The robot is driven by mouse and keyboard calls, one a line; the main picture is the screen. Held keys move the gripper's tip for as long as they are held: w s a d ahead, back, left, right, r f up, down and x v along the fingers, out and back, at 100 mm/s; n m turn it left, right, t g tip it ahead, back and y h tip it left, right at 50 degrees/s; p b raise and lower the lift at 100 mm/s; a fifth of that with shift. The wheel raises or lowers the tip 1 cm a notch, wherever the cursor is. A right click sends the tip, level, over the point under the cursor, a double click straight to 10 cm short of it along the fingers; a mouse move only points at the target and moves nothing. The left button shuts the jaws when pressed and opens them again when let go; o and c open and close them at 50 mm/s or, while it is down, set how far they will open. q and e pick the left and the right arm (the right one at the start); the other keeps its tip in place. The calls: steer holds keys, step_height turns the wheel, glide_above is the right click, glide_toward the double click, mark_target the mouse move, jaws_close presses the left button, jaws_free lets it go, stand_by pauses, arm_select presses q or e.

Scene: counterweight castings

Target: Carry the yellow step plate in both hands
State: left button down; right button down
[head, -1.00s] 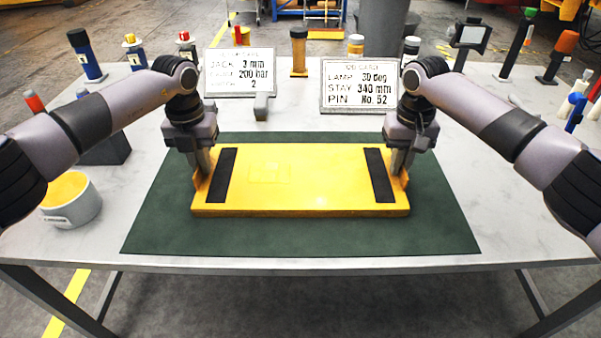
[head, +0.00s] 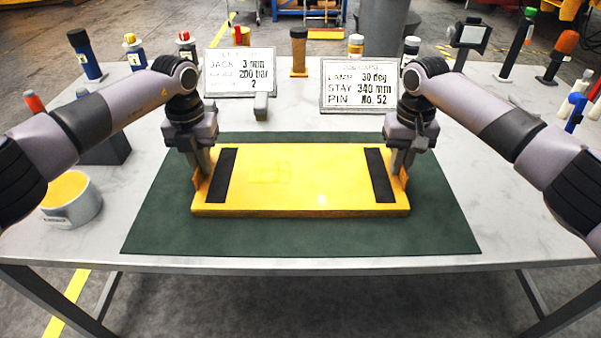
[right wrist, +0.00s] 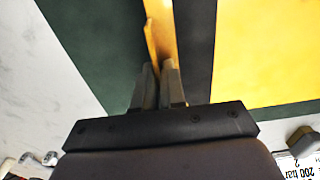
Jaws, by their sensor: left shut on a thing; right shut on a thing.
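The yellow step plate (head: 300,180) lies flat over the dark green mat (head: 300,236), with a black strip near each end. Whether it touches the mat or is slightly above it I cannot tell. My left gripper (head: 202,172) is shut on the plate's left end, at an upright yellow tab. My right gripper (head: 402,172) is shut on the matching tab at the right end. In the right wrist view the right gripper's fingers (right wrist: 160,85) close on the plate's yellow edge tab (right wrist: 158,45), beside the black strip. The left fingertips are partly hidden.
A grey pot with yellow contents (head: 88,208) stands at left. Bottles and tools line the back of the table. The mat's front strip is clear.

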arm_select(q)
steer(key=shift+w+r, duration=0.1)
steer(key=shift+r, duration=0.05)
arm_select(e)
steer(key=shift+w+r, duration=0.1)
steer(key=shift+r, duration=0.1)
arm_select(q)
steer(key=shift+r, duration=0.1)
